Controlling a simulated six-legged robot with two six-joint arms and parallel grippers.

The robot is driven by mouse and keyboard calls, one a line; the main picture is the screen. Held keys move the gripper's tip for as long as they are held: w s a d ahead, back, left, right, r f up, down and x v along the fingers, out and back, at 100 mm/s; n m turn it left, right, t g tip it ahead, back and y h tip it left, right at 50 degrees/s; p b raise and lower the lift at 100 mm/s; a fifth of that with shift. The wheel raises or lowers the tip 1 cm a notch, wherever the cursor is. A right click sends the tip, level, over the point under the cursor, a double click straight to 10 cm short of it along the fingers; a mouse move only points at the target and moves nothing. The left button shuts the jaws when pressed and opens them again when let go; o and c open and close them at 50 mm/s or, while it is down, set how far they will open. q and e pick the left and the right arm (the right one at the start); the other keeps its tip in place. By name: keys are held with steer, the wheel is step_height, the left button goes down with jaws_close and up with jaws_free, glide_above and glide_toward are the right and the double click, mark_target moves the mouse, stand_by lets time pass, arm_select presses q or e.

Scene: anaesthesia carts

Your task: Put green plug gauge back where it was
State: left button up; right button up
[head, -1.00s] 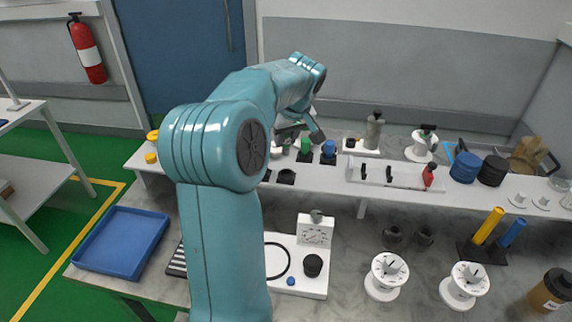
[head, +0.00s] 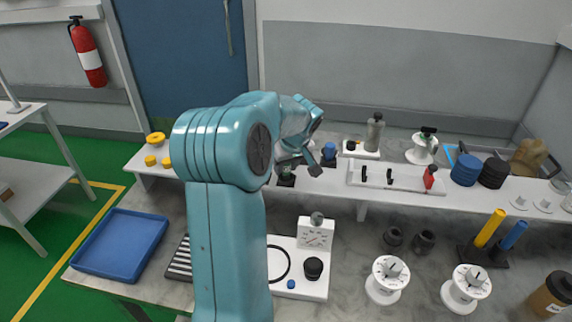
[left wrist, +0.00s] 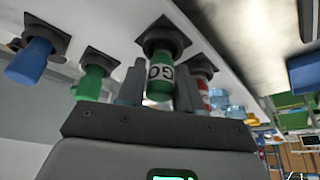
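The green plug gauge (left wrist: 160,75), with a white band marked GO, stands at a black square socket (left wrist: 164,36) in the left wrist view. My left gripper (left wrist: 160,90) has one finger on each side of it and appears shut on it. In the head view the left gripper (head: 300,163) is over the shelf at a black socket (head: 286,179), and it mostly hides the gauge. Whether the gauge is fully seated is hard to tell. My right gripper is not in view.
Close by are a blue plug (left wrist: 35,58), another green plug (left wrist: 90,82) and a red-and-white gauge (left wrist: 203,88), in sockets. The blue plug also shows in the head view (head: 328,152). A dial gauge stand (head: 316,236) and a blue tray (head: 120,240) are on the bench.

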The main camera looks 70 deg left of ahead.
arm_select(q)
steer(key=shift+o, duration=1)
steer(key=shift+r, duration=0.15)
steer(key=shift+r+p, duration=0.25)
steer(key=shift+p, duration=0.1)
steer(key=v, duration=1.1)
steer(key=shift+d+r+b, duration=0.2)
steer(key=shift+r+b, duration=0.1)
steer(key=shift+w, duration=0.1)
